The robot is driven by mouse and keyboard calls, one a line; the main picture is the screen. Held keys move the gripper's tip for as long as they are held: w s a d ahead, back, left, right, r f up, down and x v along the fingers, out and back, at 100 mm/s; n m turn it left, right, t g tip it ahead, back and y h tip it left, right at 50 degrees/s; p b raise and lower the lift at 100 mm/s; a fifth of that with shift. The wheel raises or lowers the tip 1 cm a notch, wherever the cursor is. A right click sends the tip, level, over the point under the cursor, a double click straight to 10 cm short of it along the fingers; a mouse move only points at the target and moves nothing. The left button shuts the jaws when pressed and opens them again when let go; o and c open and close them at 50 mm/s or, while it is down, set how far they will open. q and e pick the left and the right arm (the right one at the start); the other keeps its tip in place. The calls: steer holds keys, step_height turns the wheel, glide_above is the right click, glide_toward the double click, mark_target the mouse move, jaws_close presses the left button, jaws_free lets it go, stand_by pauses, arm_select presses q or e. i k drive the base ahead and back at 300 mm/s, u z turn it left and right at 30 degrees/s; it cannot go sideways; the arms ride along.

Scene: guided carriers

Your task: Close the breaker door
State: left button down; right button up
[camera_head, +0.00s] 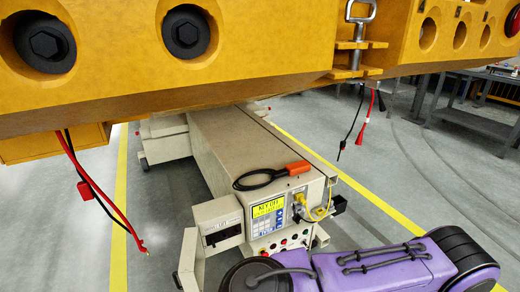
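A low beige carrier (235,150) stands on the floor under the yellow structure. Its front end has a control panel (268,215) with a lit yellow-green display, keys and round buttons. To the left of the panel, a beige box-like flap (217,222) with a dark slot juts out from the carrier's front; it looks like the breaker door standing open, but I cannot tell its hinge or exact angle. Part of my purple arm (375,272) crosses the bottom right, in front of the carrier. No gripper fingertips of mine show.
A large yellow structure (270,50) overhangs the top. Cables with red and black ends hang left (90,190) and right (365,118). A black cable loop with an orange handle (298,168) lies on the carrier. Grey tables (475,115) stand back right. The left floor is clear.

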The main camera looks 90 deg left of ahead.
mark_target(191, 272)
steer(key=u, duration=0.05)
steer(key=k, duration=1.7)
steer(key=u, duration=2.15)
steer(key=i, duration=0.5)
steer(key=z, duration=0.4)
steer(key=k, duration=0.65)
steer(key=u, duration=1)
steer(key=i, duration=0.35)
steer(key=z, duration=0.3)
